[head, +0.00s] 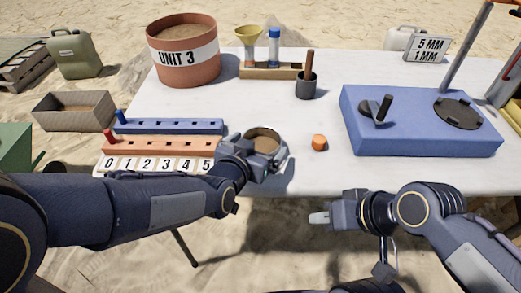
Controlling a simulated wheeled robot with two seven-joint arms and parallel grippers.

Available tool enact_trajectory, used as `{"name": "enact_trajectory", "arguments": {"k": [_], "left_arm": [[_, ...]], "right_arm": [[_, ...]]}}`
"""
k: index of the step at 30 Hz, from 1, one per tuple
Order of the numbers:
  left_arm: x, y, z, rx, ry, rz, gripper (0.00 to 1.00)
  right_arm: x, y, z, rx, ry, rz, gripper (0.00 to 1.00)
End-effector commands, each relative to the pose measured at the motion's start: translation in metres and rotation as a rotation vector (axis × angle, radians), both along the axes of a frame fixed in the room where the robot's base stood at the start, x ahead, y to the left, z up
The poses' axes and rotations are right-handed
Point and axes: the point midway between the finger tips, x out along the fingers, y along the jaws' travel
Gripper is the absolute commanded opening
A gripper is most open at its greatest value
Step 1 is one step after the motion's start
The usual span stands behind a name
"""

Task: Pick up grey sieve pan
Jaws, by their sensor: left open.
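A round grey sieve pan (264,138) with a brownish inside is on the white table near its front edge, left of an orange piece. My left gripper (268,155) is at the pan's near side, open, and overlaps the pan in the picture. I cannot tell whether its fingers touch the rim. The gripper and wrist hide the pan's near left part. My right gripper (318,217) is in front of the table edge, away from the pan, with pale fingertips pointing left. Its opening cannot be made out.
The orange piece (319,142) stands close to the pan's right. A blue box (420,118) with a lever is further right. Blue and orange peg racks (165,144) and a number strip (150,165) lie left. A dark cup (307,88) and the UNIT 3 bucket (184,50) stand behind.

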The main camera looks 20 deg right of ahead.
Motion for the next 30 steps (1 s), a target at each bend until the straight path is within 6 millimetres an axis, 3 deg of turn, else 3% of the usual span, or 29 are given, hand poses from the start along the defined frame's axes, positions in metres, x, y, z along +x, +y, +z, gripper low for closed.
{"name": "enact_trajectory", "arguments": {"k": [6, 14, 23, 30], "left_arm": [[0.021, -0.016, -0.01, 0.001, 0.002, 0.001, 1.0], [0.023, -0.017, -0.009, 0.001, 0.002, 0.0, 1.0], [0.023, -0.017, -0.009, 0.001, 0.002, 0.0, 0.63], [0.023, -0.017, -0.008, -0.001, 0.001, 0.001, 0.63]], "right_arm": [[0.0, 0.0, -0.007, 0.0, 0.0, 0.0, 0.27], [0.0, 0.0, -0.006, 0.0, 0.001, 0.0, 0.27], [0.0, 0.0, -0.006, 0.0, 0.0, 0.0, 0.27], [0.0, 0.0, -0.006, 0.0, 0.0, 0.0, 0.27]]}}
